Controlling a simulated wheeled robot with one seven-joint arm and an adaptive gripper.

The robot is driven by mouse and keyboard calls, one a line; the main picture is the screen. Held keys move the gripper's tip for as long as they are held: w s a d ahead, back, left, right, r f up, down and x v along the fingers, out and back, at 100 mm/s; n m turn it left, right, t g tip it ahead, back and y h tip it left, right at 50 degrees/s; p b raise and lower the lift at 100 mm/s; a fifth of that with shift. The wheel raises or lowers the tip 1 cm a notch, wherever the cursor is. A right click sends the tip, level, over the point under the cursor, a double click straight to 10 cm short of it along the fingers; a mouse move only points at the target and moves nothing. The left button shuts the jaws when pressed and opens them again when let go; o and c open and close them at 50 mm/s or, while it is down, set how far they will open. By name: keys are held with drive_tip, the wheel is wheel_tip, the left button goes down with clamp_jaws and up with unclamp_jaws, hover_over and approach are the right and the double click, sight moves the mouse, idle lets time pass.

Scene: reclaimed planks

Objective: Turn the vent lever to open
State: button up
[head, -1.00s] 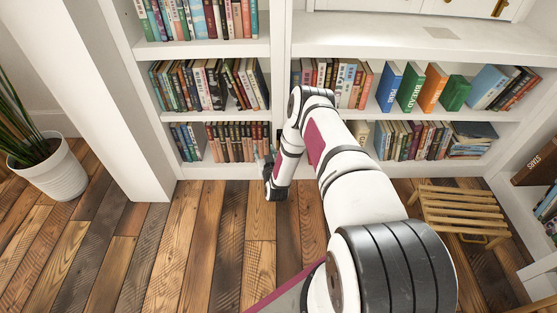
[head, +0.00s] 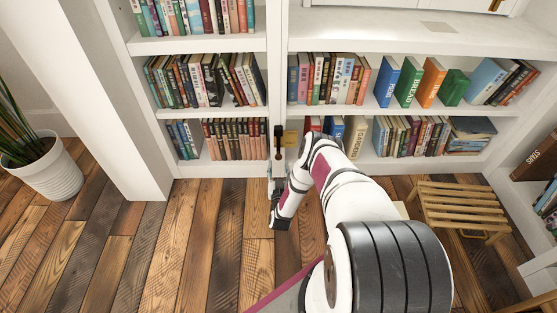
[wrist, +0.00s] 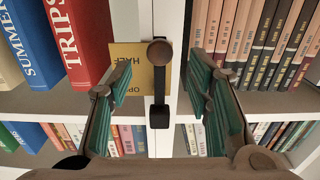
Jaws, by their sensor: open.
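The vent lever (head: 278,142) is a slim dark bar on the white upright between the bookcase sections. In the wrist view, the lever (wrist: 159,85) has a round brown knob (wrist: 160,52) at one end and a black block (wrist: 159,117) at the other. A yellow label (wrist: 127,66) with the word HALF is beside it, partly hidden; the label also shows in the head view (head: 291,138). My gripper (wrist: 160,66) is open, its teal-padded fingers on either side of the lever, with gaps showing. In the head view, the fingers are small and partly hidden below the lever.
Shelves of books stand on both sides of the upright, including a red TRIPS book (wrist: 80,40). A slatted wooden stool (head: 460,208) stands on the floor at the right. A potted plant (head: 48,170) is at the left. The plank floor (head: 150,250) in front is mostly clear.

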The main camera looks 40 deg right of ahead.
sight(279, 158)
drive_tip(key=b+x, duration=0.2)
drive_tip(key=x, duration=0.4)
drive_tip(key=shift+w+d, duration=0.3)
clamp_jaws()
